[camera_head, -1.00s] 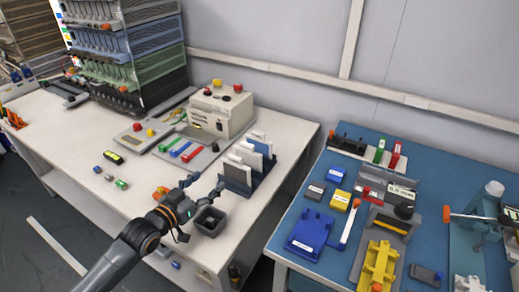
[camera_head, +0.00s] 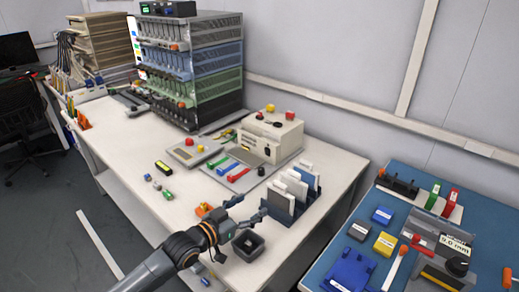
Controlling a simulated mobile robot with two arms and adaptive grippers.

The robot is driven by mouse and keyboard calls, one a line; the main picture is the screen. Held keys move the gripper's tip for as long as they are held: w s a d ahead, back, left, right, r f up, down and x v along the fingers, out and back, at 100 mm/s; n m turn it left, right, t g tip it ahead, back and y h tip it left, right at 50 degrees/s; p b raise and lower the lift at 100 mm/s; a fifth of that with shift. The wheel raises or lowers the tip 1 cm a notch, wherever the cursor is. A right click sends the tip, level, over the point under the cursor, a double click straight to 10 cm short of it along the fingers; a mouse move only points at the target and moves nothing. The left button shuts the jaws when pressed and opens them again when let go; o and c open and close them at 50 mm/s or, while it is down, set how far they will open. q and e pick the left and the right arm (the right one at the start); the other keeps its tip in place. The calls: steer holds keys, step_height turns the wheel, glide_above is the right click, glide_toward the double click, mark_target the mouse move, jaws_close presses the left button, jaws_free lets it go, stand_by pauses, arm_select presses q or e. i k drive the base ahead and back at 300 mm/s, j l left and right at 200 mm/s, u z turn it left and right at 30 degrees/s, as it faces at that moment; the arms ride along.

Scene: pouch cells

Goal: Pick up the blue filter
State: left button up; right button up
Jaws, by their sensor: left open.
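No single object is clearly marked as the blue filter. Blue candidates are a small blue cylinder (camera_head: 205,282) low by the white table's front edge, a blue bar (camera_head: 227,167) on the grey tray, and a blue block (camera_head: 382,214) on the right table. My left gripper (camera_head: 250,209) is open and empty over the white table, beside the dark square cup (camera_head: 248,246) and the rack of white pouches (camera_head: 290,196). It is apart from all the blue candidates. My right gripper is not in view.
Small cylinders (camera_head: 157,186) and a yellow-black item (camera_head: 163,168) lie on the white table (camera_head: 130,140). A beige machine (camera_head: 270,138) and stacked racks (camera_head: 190,75) stand behind. The blue table (camera_head: 405,185) holds fixtures. The white table's left part has free room.

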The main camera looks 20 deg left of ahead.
mark_target(310, 177)
steer(key=i+z, duration=0.3)
steer(key=z, duration=0.15)
steer(key=i+z, duration=0.25)
steer(key=z, duration=0.2)
